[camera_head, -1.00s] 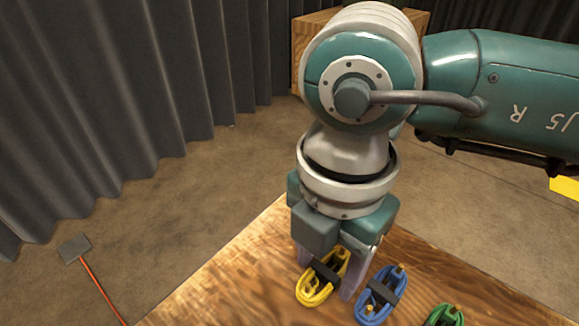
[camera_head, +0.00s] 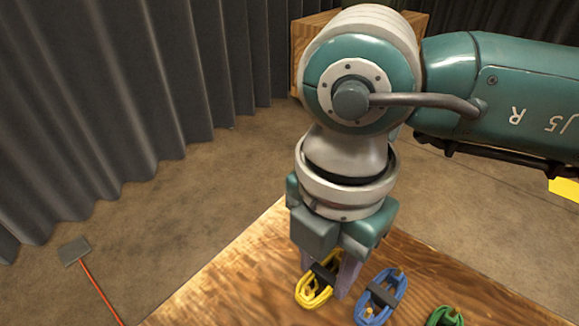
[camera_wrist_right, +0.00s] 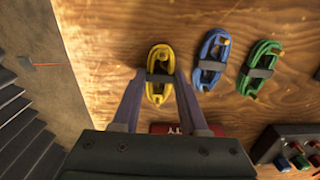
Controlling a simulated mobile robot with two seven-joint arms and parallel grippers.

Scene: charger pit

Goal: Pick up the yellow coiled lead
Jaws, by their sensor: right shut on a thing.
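The yellow coiled lead (camera_head: 313,292) lies at the wooden table's edge region, bound by a dark strap; it also shows in the right wrist view (camera_wrist_right: 160,59). My right gripper (camera_head: 332,277) points down over it with a finger on each side. In the right wrist view my right gripper (camera_wrist_right: 159,80) is closed around the strapped middle of the lead. The lead appears to rest on the wood; I cannot tell any gap beneath it. My left gripper is not in view.
A blue coiled lead (camera_head: 378,298) lies close to the right of the right gripper, and a green one (camera_head: 445,316) beyond it. In the wrist view a dark box with coloured knobs (camera_wrist_right: 290,148) and a red object (camera_wrist_right: 180,129) sit nearby. Grey curtains (camera_head: 90,100) hang behind.

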